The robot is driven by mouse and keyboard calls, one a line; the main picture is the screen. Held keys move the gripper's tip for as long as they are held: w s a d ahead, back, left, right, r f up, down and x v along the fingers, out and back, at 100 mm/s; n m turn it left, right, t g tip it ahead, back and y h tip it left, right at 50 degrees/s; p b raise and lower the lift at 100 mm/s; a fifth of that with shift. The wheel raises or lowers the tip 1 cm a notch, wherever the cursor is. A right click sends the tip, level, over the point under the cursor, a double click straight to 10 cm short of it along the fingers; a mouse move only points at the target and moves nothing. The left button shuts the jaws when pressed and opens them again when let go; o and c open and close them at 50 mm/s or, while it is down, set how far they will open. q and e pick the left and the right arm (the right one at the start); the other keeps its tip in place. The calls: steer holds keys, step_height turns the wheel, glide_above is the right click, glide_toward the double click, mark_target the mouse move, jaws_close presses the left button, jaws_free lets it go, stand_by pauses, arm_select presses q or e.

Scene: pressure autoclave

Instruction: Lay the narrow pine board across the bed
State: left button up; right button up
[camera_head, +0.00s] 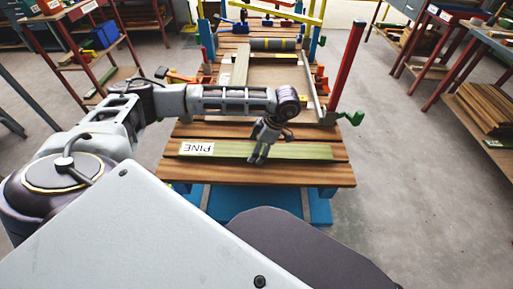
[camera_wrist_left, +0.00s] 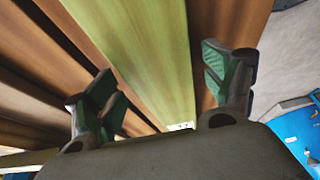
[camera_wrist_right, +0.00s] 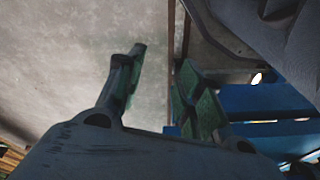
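The narrow pine board (camera_head: 300,152), pale green-yellow with a white PINE label (camera_head: 196,148), lies flat across the near end of a slatted wooden bed (camera_head: 330,175), along its slats. My left gripper (camera_head: 258,158) points down at the board, right of the label. In the left wrist view my left gripper (camera_wrist_left: 160,75) is open, its fingers on either side of the board (camera_wrist_left: 145,50); I cannot tell whether they touch it. My right gripper (camera_wrist_right: 160,58) shows only in its wrist view, fingers apart and empty, above grey floor.
Farther along the bed are a brown panel (camera_head: 275,76), another pale board (camera_head: 240,66) and a dark roller with yellow bands (camera_head: 272,44). A red post (camera_head: 346,68) stands at the right edge. Shelving with stacked boards (camera_head: 488,112) is right; the floor between is clear.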

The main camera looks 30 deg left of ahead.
stand_by(0.3)
arm_select(q)
steer(key=shift+w+d+r, duration=0.15)
steer(key=shift+d+r, duration=0.1)
steer(key=shift+r, duration=0.35)
steer(key=p+v, duration=0.1)
steer(key=v, duration=0.6)
steer(key=shift+a, duration=0.1)
steer(key=shift+p+v, duration=0.8)
steer(key=shift+v, duration=1.15)
arm_select(e)
steer(key=shift+s+d+f, duration=0.1)
steer(key=shift+d+f, duration=0.1)
steer(key=shift+f, duration=0.75)
steer(key=shift+s+d+f, duration=0.1)
steer(key=shift+d+f, duration=0.05)
steer(key=shift+f, duration=0.75)
steer(key=shift+s+d+f, duration=0.1)
steer(key=shift+d+f, duration=0.1)
steer(key=shift+f, duration=0.75)
steer(key=shift+s, duration=0.1)
